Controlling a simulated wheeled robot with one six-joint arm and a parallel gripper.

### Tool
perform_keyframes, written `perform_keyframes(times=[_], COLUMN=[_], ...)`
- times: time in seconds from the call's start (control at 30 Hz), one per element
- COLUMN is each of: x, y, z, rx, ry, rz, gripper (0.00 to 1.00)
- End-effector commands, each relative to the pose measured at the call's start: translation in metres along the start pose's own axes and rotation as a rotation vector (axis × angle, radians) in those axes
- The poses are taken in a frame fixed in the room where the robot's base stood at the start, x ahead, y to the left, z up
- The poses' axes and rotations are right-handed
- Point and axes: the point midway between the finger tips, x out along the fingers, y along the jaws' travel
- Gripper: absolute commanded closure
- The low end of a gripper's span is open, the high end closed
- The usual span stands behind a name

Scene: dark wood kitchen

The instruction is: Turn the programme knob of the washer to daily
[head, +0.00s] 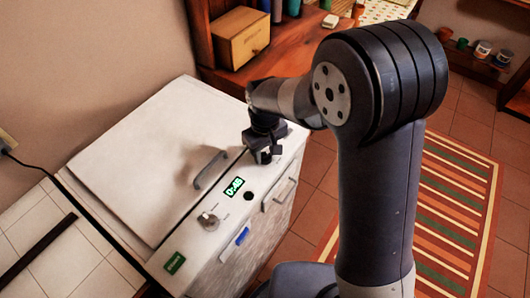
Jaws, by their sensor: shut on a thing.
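The white washer (140,165) stands left of centre in the head view, with its control strip along the right front edge. My gripper (264,157) points down at the far end of this strip. It is shut on a knob there, taken to be the programme knob, which the fingers hide. The knob's pointer and the daily mark cannot be read. A second round light knob (208,220) sits nearer on the strip, apart from my gripper. A green lit display (234,187) reads about 0:48, and a black round button (248,196) is beside it.
A grey lid handle (210,170) stands up from the washer top, left of my gripper. A wooden desk (290,60) with a wooden box (243,38) is behind the washer. A striped rug (450,205) lies on the tiled floor to the right.

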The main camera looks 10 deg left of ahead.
Motion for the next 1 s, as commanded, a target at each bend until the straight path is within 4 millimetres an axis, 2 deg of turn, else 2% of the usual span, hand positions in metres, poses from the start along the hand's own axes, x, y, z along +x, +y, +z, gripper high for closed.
perform_keyframes(times=[0.4, 0.9, 0.93, 1.0], x=[-0.0004, -0.0009, -0.0009, -0.0009], y=[0.0001, 0.0001, 0.0001, 0.0001], z=[-0.0006, -0.0007, -0.0007, -0.0007], rx=[-0.173, -0.192, -0.192, -0.192], ry=[0.002, 0.003, 0.003, 0.003], rz=[0.000, 0.001, 0.001, 0.001], gripper=[0.88, 0.88, 0.65, 0.59])
